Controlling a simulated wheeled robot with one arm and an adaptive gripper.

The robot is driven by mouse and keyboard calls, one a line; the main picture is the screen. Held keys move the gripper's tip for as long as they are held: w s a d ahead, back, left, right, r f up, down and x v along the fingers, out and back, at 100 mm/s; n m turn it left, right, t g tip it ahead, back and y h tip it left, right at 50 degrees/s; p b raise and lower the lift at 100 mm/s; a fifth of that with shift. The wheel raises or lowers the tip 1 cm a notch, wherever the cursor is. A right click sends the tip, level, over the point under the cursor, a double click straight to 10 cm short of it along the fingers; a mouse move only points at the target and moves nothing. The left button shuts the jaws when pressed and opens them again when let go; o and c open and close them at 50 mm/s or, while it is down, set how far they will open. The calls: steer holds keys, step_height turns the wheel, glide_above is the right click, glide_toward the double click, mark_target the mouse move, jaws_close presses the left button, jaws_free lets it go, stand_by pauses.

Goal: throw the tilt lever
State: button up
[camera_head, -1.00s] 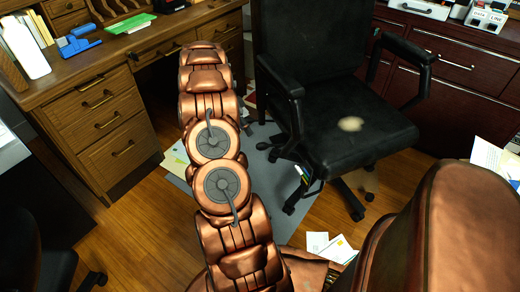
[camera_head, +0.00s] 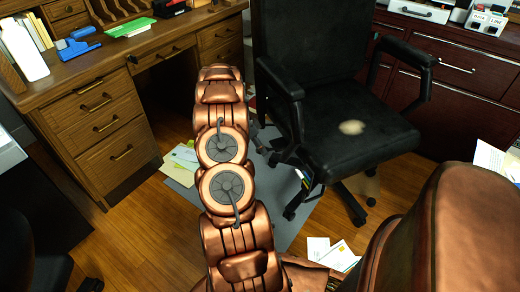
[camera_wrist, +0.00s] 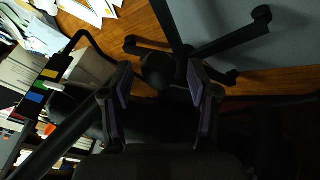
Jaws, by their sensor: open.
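The black office chair (camera_head: 345,125) stands right of my arm in the head view, its seat level and a pale worn patch on it. In the wrist view its star base (camera_wrist: 235,38) shows beyond my fingers, with a dark round hub between them. The tilt lever cannot be made out for certain; the underside of the seat is very dark. My gripper (camera_wrist: 160,90) is open, its two purple-padded fingers apart with nothing clearly held between them. In the head view my gripper is mostly hidden behind my arm, close to the chair's left side.
A wooden desk (camera_head: 100,105) with drawers stands at the left, a dark red cabinet (camera_head: 460,85) at the back right. Loose papers (camera_head: 330,252) lie on the floor, and a grey mat (camera_head: 262,205) lies under the chair. Papers and books crowd the left of the wrist view.

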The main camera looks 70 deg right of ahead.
steer(key=shift+f, duration=0.1)
jaws_close()
stand_by(0.5)
steer(key=shift+s, duration=0.1)
